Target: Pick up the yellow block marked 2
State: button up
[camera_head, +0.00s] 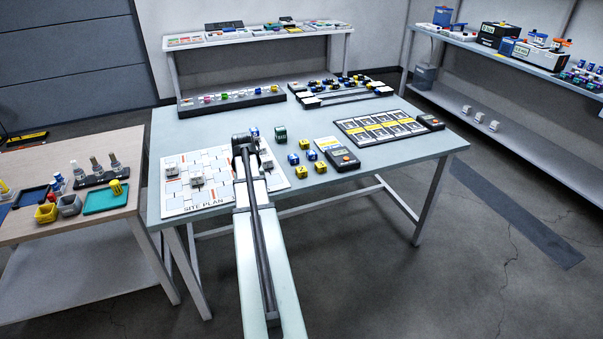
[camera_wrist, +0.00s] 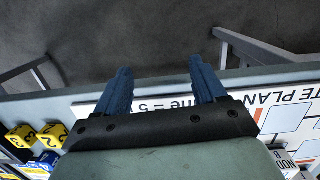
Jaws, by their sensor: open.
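Several yellow blocks stand on the table right of my arm in the head view: one at the back (camera_head: 304,144), one at the front right (camera_head: 320,167) and one at the front left (camera_head: 303,171). Their marks are too small to read there. Two yellow blocks show at the left of the wrist view, one at the far left (camera_wrist: 22,135) and one beside it (camera_wrist: 53,131). Both carry dark marks that look like a 2, but I cannot be sure. My gripper (camera_wrist: 161,82) is open and empty, with its fingers wide apart, to the right of these blocks in the wrist view.
Blue blocks (camera_head: 293,159) stand among the yellow ones, and a green block (camera_head: 281,134) is behind. The site plan board (camera_head: 205,203) lies left of them. A handheld device (camera_head: 343,159) lies to their right. The table's front right (camera_head: 385,180) is clear.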

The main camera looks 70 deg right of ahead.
jog(key=s+d+r+t, duration=0.1)
jog(key=s+d+r, duration=0.3)
jog(key=d+r, duration=0.45)
jog(key=s+d+r, duration=0.4)
jog(key=d+r, duration=0.2)
jog(key=d, duration=0.6)
send_over(301, 169)
jog(key=shift+m+h, duration=0.4)
jog(key=f, duration=0.8)
jog(key=shift+a+f, duration=0.25)
jog(key=shift+a, duration=0.15)
jog(key=shift+s+d+f, duration=0.1)
jog(key=shift+d+f, duration=0.1)
jog(key=shift+f, duration=1.15)
jog(key=shift+d+f, duration=0.2)
jog(key=shift+f, duration=1.1)
jog(key=c, duration=1.1)
jog(key=shift+c, duration=0.2)
